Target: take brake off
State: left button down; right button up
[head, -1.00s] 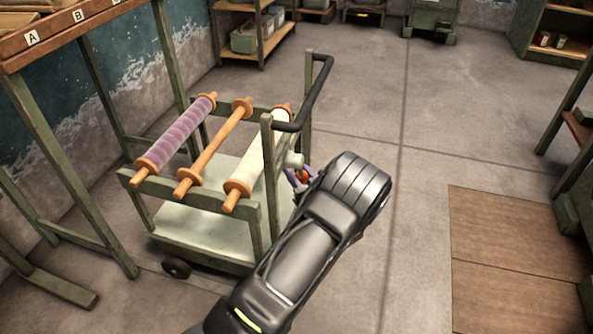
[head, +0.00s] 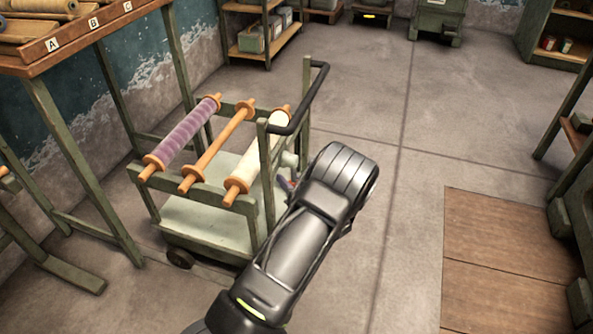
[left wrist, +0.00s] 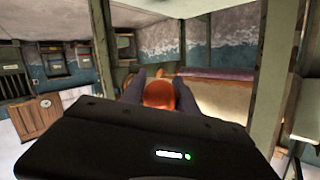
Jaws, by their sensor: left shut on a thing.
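The green wheeled cart (head: 205,226) stands left of the middle in the head view, with a black push handle (head: 312,100). It carries three rods: a purple roll (head: 185,138), a bare wooden roller (head: 217,146) and a cream roll (head: 258,155). My left gripper (left wrist: 160,76) is shut on a red-orange knob (left wrist: 158,94), which shows between its two dark fingers in the left wrist view. The knob is at the cart's right side, below the handle. In the head view my left arm hides most of the gripper and knob. My right gripper is not in view.
A wooden-topped rack (head: 75,46) with labels A, B and C stands on the left, close to the cart. Shelves (head: 272,45) stand at the back. Brown floor boards (head: 510,240) lie at the right. The concrete floor (head: 430,120) right of the cart is clear.

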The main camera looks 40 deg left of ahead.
pick_arm(q)
jog(key=s+m+g+h+p, duration=0.1)
jog(key=p, duration=0.1)
jog(key=s+d+m+g+p, duration=0.1)
jog(key=s+p, duration=0.1)
jog(key=p, duration=0.1)
jog(key=s+m+h+p, duration=0.1)
jog(key=p, duration=0.2)
jog(key=shift+s+d+g+h, duration=0.3)
jog(key=shift+s+d+g, duration=0.05)
jog(key=shift+g, duration=0.05)
jog(key=shift+f, duration=0.1)
jog(key=c, duration=0.9)
grip_release()
jog(key=shift+c, duration=0.2)
